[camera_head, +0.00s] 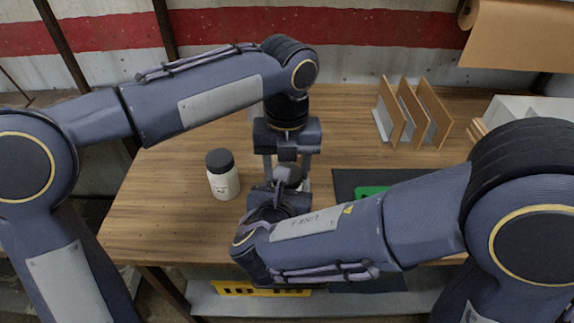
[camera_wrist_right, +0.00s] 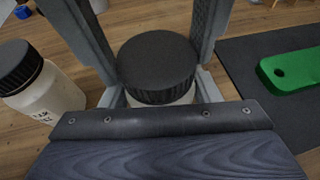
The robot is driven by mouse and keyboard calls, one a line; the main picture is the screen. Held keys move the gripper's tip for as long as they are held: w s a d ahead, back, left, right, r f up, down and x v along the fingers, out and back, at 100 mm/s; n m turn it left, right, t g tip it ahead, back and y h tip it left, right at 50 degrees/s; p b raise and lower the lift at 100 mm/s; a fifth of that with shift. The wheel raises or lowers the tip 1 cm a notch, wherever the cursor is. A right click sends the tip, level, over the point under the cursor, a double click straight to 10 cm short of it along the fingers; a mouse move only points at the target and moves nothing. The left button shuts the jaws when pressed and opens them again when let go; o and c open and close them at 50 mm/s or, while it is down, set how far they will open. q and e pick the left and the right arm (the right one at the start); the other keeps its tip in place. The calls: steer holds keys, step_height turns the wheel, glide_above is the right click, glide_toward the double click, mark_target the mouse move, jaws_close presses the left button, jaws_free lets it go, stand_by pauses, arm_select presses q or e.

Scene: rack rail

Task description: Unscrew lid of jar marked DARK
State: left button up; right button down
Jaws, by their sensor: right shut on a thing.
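A pale jar with a black ribbed lid (camera_wrist_right: 158,62) stands between my two grippers. In the head view its top (camera_head: 288,174) is partly hidden by them, and its label is not visible. My right gripper (camera_wrist_right: 160,98) is shut on the jar's body below the lid. My left gripper (camera_head: 287,180) points down from above, its fingers open on either side of the lid. A second white jar (camera_head: 224,185) with a black lid stands upright to the left, apart from both grippers. It also shows in the right wrist view (camera_wrist_right: 45,95); its lettering is too small to read.
A dark mat (camera_head: 350,181) with a green object (camera_head: 372,191) lies to the right. A rack with upright boards (camera_head: 412,112) stands at the back right. The wooden table (camera_head: 165,160) is clear around the second jar.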

arm_select(q)
steer(key=n, duration=0.6)
steer(key=shift+n, duration=0.3)
steer(key=o, duration=1.1)
step_height(320, 180, up, 4)
steer(key=shift+r, duration=0.25)
steer(key=shift+c, duration=0.2)
steer(key=shift+r, duration=0.2)
steer(key=shift+c, duration=1.1)
step_height(320, 180, up, 3)
steer(key=shift+d+f+m, duration=0.1)
steer(key=shift+m, duration=1)
steer(key=shift+f, duration=3.85)
